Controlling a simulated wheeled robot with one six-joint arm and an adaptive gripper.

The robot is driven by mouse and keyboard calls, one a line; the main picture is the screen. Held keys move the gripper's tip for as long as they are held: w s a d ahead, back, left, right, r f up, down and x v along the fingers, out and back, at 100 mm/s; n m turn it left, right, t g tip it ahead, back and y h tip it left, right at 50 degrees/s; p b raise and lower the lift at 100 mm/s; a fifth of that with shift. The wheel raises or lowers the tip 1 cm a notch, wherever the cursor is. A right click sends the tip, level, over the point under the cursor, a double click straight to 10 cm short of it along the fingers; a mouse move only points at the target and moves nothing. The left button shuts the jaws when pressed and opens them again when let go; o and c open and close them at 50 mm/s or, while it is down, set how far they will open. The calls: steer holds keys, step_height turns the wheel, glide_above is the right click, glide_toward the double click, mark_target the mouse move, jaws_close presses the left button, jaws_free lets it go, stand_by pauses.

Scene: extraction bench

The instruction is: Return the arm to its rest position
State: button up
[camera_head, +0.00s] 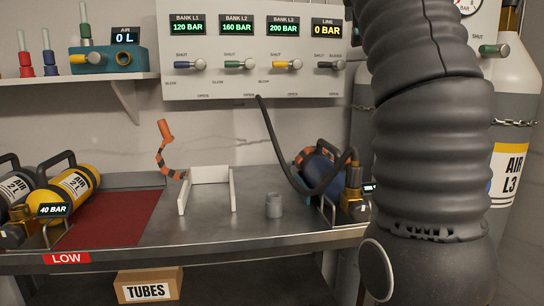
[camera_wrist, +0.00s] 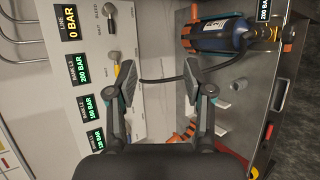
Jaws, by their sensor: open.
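My arm (camera_head: 432,130), in a dark ribbed sleeve, fills the right side of the head view and hides part of the wall panel and the tall grey cylinders. My gripper is out of sight in that view. In the wrist view my gripper (camera_wrist: 157,75) is open, its two fingers spread apart with nothing held between them. The black hose (camera_wrist: 160,80) shows beyond the fingertips. The gripper faces the wall panel (camera_wrist: 95,60) and the bench.
A blue cylinder (camera_head: 322,170) lies on the bench's right, by the hose. A small grey cup (camera_head: 273,206) and an empty white cradle (camera_head: 209,176) stand mid-bench. Yellow (camera_head: 72,186) and dark cylinders lie left, by a red mat (camera_head: 118,215). A TUBES box (camera_head: 148,285) sits below.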

steer(key=w+a+f+m+y, duration=0.1)
steer(key=w+a+f+m, duration=0.3)
steer(key=w+f+m, duration=0.3)
step_height(320, 180, down, 14)
steer(key=r+m+g+y, duration=0.1)
steer(key=m+g, duration=0.1)
steer(key=m, duration=0.1)
steer(key=s+d+f+m+g, duration=0.1)
steer(key=s+d+f+m, duration=0.1)
steer(key=s+f, duration=1.4)
steer(key=s+d+f+m+g+y, duration=0.1)
steer(key=s+f+m, duration=0.4)
steer(key=s+f, duration=1.1)
steer(key=shift+s+d+g, duration=0.15)
steer(key=shift+d+g, duration=0.65)
steer(key=shift+d, duration=0.05)
